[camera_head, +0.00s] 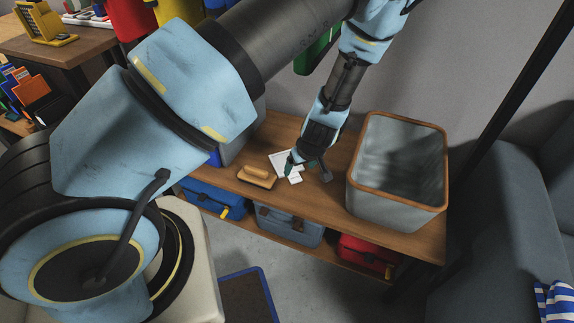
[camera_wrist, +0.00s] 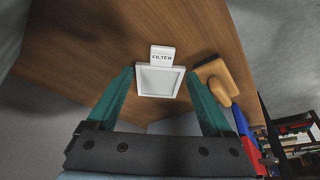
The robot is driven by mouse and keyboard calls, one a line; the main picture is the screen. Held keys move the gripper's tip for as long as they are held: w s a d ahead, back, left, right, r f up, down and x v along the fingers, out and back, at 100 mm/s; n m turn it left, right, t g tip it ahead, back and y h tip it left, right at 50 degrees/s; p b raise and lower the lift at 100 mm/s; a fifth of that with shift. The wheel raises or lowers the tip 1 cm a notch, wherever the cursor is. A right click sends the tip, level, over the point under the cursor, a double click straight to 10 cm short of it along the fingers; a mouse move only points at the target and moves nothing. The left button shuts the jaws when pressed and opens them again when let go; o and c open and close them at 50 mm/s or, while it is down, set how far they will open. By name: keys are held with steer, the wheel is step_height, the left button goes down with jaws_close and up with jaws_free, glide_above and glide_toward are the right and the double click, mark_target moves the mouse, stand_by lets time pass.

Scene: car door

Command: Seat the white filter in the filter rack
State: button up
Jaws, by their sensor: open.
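A white square frame-like piece (camera_wrist: 144,81) with a raised rim lies on the wooden bench. A white tab marked "FILTER" (camera_wrist: 162,49) adjoins its edge; I take them together as the white filter, though I cannot tell if they are one piece. It also shows in the head view (camera_head: 279,157), partly behind my gripper (camera_head: 307,171). My gripper (camera_wrist: 159,74) is open, its green fingers pointing down at the bench, one on each side of the white frame in the wrist picture. No contact is visible. I cannot clearly identify the filter rack.
A wooden-handled brush (camera_head: 257,177) lies left of the filter. A large grey bin with a brown rim (camera_head: 397,200) stands at the bench's right. Blue (camera_head: 215,200), grey-blue (camera_head: 290,228) and red (camera_head: 368,254) cases sit below. Another table (camera_head: 75,50) stands at upper left.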

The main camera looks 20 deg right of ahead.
mark_target(294, 176)
steer(key=shift+x, duration=3)
steer(key=shift+a, duration=0.15)
steer(key=shift+c, duration=0.3)
jaws_close()
